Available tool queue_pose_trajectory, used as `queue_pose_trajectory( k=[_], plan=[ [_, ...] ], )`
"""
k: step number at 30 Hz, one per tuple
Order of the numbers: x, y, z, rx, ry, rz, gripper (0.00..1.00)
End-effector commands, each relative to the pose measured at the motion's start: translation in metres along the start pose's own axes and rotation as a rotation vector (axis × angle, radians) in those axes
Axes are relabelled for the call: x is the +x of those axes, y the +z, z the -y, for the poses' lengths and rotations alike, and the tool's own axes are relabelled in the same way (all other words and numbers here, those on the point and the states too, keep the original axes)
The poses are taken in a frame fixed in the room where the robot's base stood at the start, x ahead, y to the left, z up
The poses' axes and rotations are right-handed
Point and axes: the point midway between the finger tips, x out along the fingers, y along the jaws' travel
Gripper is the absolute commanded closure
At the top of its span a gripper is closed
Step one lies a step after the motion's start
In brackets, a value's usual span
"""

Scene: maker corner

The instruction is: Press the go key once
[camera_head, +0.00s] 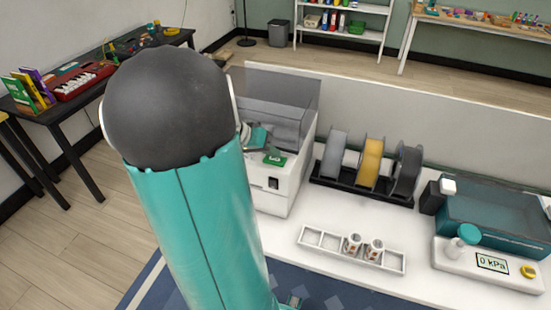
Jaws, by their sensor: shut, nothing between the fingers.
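A white machine (287,187) with a clear raised hood stands on the white bench in the middle of the view. On its front top is a small green panel (275,159) with a white mark, which looks like the go key; the mark is too small to read. A black switch (273,183) is on its front face. My teal arm and its dark round joint cover the machine's left side. My gripper (256,138) shows only in part beside that joint, above the machine and just behind the green panel. It is shut and empty; I cannot tell whether it touches anything.
Spools (372,162) stand in a black rack right of the machine. A white tray (313,238) with two small cups lies in front. A gauge box (470,262) reading 0 kPa, with a yellow knob (528,271), is at right. Bare bench surface lies between them.

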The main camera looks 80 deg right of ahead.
Motion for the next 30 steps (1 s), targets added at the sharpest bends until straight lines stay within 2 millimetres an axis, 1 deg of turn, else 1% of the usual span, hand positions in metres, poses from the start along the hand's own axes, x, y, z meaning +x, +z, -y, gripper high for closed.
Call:
queue_pose_trajectory(
  k=[13,30],
  plan=[
    [-0.006,-0.005,-0.004,0.001,-0.001,-0.001,1.0],
    [-0.041,-0.03,-0.03,0.002,-0.001,0.0,1.0]
  ],
)
